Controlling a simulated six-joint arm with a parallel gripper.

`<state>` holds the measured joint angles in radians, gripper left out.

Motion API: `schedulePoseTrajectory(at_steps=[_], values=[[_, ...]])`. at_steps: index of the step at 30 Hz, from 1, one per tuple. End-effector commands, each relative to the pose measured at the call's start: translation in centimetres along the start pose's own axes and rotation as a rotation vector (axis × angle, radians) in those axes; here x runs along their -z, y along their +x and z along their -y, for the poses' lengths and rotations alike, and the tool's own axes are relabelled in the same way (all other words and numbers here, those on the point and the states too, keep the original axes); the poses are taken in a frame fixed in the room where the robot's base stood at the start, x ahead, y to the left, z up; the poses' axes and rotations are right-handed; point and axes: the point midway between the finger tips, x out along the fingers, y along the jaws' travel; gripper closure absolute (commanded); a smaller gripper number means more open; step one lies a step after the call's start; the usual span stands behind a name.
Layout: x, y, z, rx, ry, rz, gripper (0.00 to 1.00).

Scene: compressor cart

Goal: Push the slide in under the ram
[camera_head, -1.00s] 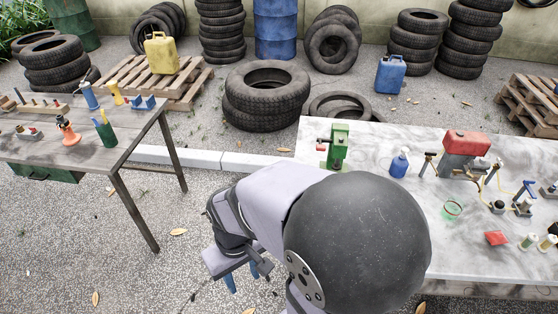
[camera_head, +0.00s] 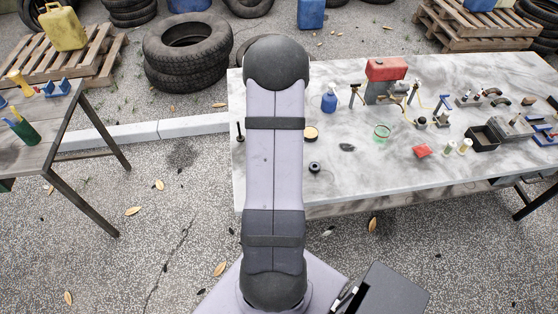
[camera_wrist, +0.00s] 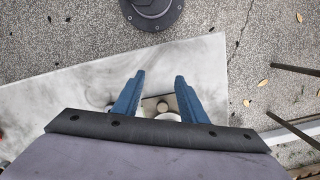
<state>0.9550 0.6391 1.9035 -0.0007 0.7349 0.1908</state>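In the head view my arm reaches over the left end of the marble-topped table and hides the green press, so the ram and slide do not show there. In the wrist view my gripper (camera_wrist: 162,90) has two blue fingers spread apart, pointing down over the table corner. Between and below them show a grey-brown plate with a small round knob (camera_wrist: 162,106) and a pale round piece (camera_wrist: 167,117). I cannot tell whether these belong to the slide or ram, or whether the fingers touch them. Nothing is visibly held.
The marble table (camera_head: 400,185) is bare near its front edge. A round yellow-topped piece (camera_head: 311,133) and a black knob (camera_head: 314,167) lie just right of my arm. A wooden bench (camera_head: 45,140) stands left.

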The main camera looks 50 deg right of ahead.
Motion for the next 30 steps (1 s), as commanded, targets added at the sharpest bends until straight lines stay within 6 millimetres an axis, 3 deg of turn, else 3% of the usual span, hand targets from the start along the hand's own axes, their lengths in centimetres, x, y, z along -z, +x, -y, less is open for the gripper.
schedulePoseTrajectory(at_steps=[1,3,5,12,20,30], values=[[2.3,-1.1,0.5,0.010,0.045,-0.048,0.61],[5.0,-3.0,1.0,0.028,0.126,-0.109,0.61],[6.3,-3.9,1.3,0.041,0.200,-0.137,0.61],[6.1,-4.0,1.3,0.052,0.393,-0.127,0.61],[6.1,-3.8,1.3,0.054,0.428,-0.125,0.61],[6.4,-0.7,1.4,0.052,0.426,-0.122,0.61]])
